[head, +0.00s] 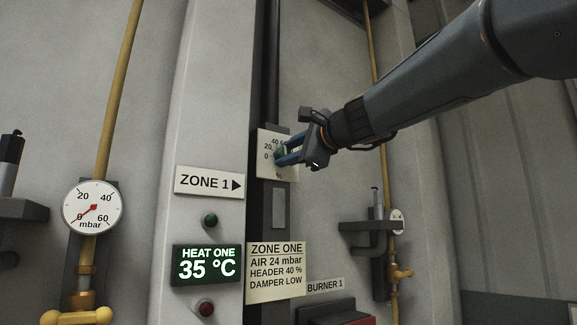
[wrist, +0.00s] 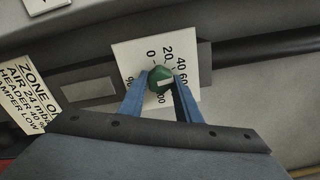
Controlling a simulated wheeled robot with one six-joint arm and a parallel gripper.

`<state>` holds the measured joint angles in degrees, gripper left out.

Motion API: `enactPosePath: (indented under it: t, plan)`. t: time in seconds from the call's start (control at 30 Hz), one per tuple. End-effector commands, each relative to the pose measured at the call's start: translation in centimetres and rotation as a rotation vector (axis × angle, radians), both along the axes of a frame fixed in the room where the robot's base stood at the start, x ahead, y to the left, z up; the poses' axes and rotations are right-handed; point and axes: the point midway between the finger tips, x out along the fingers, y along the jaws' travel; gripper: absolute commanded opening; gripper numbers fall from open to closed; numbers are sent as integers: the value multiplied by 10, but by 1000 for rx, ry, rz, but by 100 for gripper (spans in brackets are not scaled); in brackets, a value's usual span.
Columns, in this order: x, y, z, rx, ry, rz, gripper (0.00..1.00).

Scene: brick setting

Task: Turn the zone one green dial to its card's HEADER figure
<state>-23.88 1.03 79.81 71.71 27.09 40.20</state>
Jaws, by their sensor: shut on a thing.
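The green dial (wrist: 160,78) sits on a white scale plate (wrist: 126,52) marked 0, 20, 40, 60 and on to 100. My gripper (wrist: 160,84) is shut on the dial, one blue finger on each side. A white mark shows on the dial's face, but I cannot tell exactly which figure it points to. In the head view the dial (head: 280,152) is partly hidden by my gripper (head: 281,156). The zone one card (head: 275,272) reads AIR 24 mbar, HEADER 40 %, DAMPER LOW.
A ZONE 1 sign (head: 209,183) points right towards the dial's post. A lit display (head: 206,265) reads HEAT ONE 35 °C, between a green lamp (head: 210,220) and a red one (head: 205,307). A mbar gauge (head: 93,208) hangs on a yellow pipe at left.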

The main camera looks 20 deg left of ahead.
Motion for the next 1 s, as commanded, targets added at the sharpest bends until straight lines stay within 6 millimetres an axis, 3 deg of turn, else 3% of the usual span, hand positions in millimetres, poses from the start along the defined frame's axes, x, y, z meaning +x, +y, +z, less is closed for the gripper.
enactPosePath:
  t: [0.4,1.0]
  plan:
    - [0,0,-1,-143,-167,1,8]
    - [0,0,0,-169,-196,0,8]
